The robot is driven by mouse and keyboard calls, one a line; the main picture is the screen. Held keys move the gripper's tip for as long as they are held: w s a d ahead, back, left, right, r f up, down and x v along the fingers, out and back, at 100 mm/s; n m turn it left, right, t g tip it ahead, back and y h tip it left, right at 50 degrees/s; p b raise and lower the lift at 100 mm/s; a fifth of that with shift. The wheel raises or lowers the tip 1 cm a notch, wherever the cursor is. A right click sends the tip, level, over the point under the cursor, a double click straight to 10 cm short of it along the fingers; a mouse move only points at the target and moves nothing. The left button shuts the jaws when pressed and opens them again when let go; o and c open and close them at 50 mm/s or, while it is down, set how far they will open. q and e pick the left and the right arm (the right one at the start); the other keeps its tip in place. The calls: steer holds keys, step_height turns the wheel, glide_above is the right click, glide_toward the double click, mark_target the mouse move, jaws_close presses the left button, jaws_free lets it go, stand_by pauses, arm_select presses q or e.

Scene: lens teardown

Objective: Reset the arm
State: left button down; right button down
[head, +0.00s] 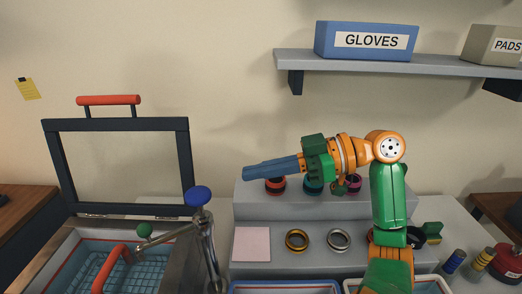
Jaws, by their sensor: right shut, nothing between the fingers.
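My right arm (388,205) rises from the bottom right, green and orange, and bends left at its orange joint. Its right gripper (270,169) points left with two blue fingers held together, shut and empty. It hangs in the air in front of the wall and over the grey stepped stand (245,205). My left gripper is not in view.
Lens parts, including a gold ring (297,240) and a silver ring (339,240), sit on the stand by a pink pad (252,244). An open-lidded basin (60,262) with a lever stands left. A shelf (430,68) holds a gloves box (366,41).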

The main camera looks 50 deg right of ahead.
steer(key=shift+s+d+r, duration=0.1)
steer(key=shift+s+d, duration=0.1)
steer(key=shift+s, duration=0.2)
steer(key=shift+w, duration=0.1)
